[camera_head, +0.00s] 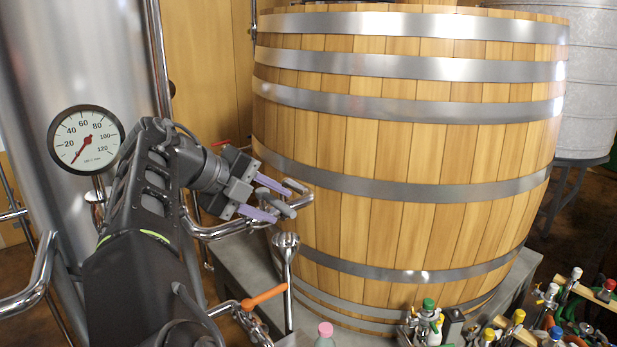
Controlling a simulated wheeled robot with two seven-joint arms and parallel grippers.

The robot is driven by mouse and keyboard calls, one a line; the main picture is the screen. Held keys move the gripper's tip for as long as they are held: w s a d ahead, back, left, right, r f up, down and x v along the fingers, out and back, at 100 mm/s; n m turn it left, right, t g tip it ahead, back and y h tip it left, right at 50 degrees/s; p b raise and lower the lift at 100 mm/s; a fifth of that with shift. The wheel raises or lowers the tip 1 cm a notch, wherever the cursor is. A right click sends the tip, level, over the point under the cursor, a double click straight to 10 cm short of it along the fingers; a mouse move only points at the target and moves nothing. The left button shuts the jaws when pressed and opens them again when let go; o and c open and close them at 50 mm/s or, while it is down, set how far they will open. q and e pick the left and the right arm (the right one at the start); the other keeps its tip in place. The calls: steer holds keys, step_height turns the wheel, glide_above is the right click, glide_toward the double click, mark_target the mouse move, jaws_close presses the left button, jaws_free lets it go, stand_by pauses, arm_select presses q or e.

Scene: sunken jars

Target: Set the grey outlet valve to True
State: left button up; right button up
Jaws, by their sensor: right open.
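The grey outlet valve (281,208) is a small grey handle on a shiny pipe at the lower left side of the wooden barrel. The grey handle shows between and just beyond the fingertips. I cannot tell whether the fingers touch it. My gripper and the pipe hide part of the valve body.
The wooden barrel (400,150) stands close to the right of my gripper. An orange-handled valve (264,297) and an upright metal rod (287,262) are below. A pressure gauge (87,139) hangs on a steel tank at left. Bottles crowd the lower right.

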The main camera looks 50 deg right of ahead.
steer(key=shift+s+d+f, duration=0.1)
steer(key=shift+d+f, duration=0.05)
steer(key=shift+d, duration=0.35)
steer(key=shift+a+b, duration=0.3)
steer(key=shift+a, duration=0.2)
steer(key=shift+f, duration=0.15)
steer(key=shift+d+f+b, duration=0.3)
steer(key=shift+d+b, duration=0.2)
steer(key=shift+d, duration=0.3)
steer(key=shift+a+r, duration=0.1)
steer(key=shift+a, duration=0.1)
steer(key=shift+d, duration=0.1)
steer(key=shift+c, duration=0.8)
arm_select(q)
steer(key=shift+a+f, duration=0.1)
steer(key=shift+f, duration=0.75)
arm_select(e)
jaws_close()
